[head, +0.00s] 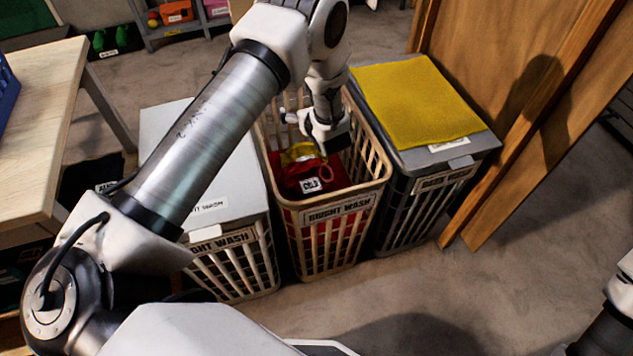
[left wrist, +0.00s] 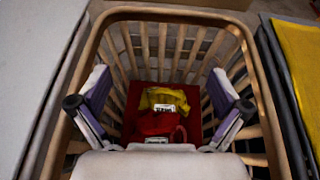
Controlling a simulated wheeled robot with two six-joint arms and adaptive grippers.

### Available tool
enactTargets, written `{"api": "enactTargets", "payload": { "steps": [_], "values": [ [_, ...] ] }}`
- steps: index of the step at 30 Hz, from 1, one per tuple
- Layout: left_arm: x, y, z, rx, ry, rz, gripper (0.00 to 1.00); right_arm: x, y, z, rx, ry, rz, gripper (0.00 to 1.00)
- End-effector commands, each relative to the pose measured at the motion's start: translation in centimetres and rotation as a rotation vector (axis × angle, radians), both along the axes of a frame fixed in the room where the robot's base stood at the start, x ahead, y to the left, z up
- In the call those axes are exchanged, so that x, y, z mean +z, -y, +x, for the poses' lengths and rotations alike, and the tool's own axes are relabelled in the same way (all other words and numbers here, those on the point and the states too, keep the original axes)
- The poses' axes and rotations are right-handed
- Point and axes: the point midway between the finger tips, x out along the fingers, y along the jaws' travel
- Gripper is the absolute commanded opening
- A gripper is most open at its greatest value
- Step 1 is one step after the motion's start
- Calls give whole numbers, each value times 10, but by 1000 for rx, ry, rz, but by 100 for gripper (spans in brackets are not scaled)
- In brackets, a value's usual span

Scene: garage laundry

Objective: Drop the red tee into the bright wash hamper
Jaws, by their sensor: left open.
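The bright wash hamper (head: 335,205) is a tan slatted basket with a "BRIGHT WASH" label, open at the top, between two lidded hampers. A red cloth (head: 303,181) with a white tag, apparently the red tee, lies inside it. It also shows low in the hamper in the left wrist view (left wrist: 158,124). A yellow cloth (left wrist: 165,97) with its own tag lies against it. My left gripper (head: 326,138) is over the hamper's opening, pointing down, its fingers spread and empty, apart from the cloths. My right gripper is not in view.
A grey-lidded hamper (head: 205,160) stands to the left. Another hamper (head: 425,150) with a yellow cloth on its lid stands to the right, near wooden panels (head: 500,50). A wooden table (head: 45,110) is at the left. The floor in front is clear.

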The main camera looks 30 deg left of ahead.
Motion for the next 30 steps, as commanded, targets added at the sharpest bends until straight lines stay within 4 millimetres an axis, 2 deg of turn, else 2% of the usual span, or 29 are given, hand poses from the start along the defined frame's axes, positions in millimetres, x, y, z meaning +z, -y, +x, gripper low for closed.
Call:
{"api": "enactTargets", "payload": {
  "steps": [5,10,15,19,30],
  "values": [
    [12,21,-15,-4,0,3,100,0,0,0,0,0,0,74],
    [29,54,-39,-7,1,5,100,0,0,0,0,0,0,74],
    [42,79,-59,-4,1,3,100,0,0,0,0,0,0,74],
    [45,86,-66,-1,1,2,100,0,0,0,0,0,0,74],
    [45,86,-67,0,1,1,100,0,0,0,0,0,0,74]
  ]
}}
